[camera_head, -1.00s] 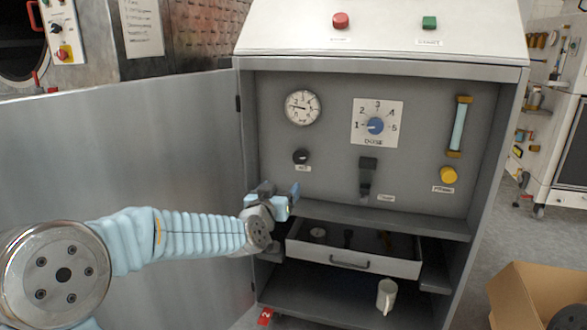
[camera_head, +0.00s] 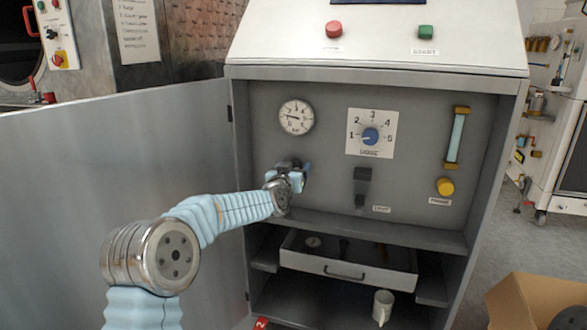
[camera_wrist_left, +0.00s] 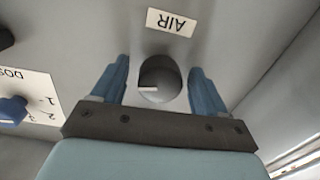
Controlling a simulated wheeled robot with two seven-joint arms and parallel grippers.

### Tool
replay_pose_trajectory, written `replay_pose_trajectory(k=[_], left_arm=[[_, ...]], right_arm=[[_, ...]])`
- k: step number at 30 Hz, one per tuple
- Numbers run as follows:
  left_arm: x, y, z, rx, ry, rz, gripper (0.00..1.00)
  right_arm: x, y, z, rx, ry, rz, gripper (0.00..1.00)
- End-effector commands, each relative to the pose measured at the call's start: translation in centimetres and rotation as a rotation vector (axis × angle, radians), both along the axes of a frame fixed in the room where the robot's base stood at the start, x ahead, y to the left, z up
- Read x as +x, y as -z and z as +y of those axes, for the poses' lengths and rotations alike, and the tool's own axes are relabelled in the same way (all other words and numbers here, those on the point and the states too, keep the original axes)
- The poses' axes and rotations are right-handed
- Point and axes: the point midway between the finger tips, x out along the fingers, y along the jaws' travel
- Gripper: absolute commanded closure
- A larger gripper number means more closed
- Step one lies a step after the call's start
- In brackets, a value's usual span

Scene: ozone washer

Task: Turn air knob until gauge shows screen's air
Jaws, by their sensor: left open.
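The black air knob (camera_wrist_left: 160,80) shows in the left wrist view, below its AIR label (camera_wrist_left: 171,22), with a pale pointer line on its face. My left gripper (camera_wrist_left: 160,85) is open, with one blue finger on each side of the knob and a visible gap to each. In the head view my left gripper (camera_head: 297,175) hides the knob. The round white gauge (camera_head: 296,117) sits above it on the panel, its needle pointing left; its exact reading is too small to tell. The screen (camera_head: 390,1) shows only as a sliver at the top edge. My right gripper is not in view.
The panel also carries a dose dial (camera_head: 370,136), a black lever (camera_head: 361,186), a yellow knob (camera_head: 445,186) and a sight tube (camera_head: 458,138). Below are an open drawer (camera_head: 345,272) and a mug (camera_head: 383,307). The cabinet door (camera_head: 110,190) stands open at left.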

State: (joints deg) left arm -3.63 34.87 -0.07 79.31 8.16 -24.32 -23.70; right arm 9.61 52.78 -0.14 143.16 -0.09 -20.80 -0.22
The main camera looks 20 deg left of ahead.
Motion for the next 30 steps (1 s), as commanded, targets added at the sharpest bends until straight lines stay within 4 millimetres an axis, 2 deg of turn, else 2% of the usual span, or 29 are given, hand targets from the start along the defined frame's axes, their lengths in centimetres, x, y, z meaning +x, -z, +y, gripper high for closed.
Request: replay_pose_trajectory(k=[5, 16, 23, 30], left_arm=[[0.0, 0.02, 0.0, 0.0, 0.0, 0.0, 0.26], [-0.03, 0.03, -0.01, 0.0, 0.0, 0.0, 0.81], [-0.03, 0.04, -0.05, 0.017, 0.001, 0.0, 0.82], [-0.04, 0.1, -0.08, 0.118, 0.001, -0.004, 0.82]], right_arm=[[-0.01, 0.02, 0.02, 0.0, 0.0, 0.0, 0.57], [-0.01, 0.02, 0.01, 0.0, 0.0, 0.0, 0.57], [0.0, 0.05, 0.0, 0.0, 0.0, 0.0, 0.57], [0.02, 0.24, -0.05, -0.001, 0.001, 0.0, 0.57]])
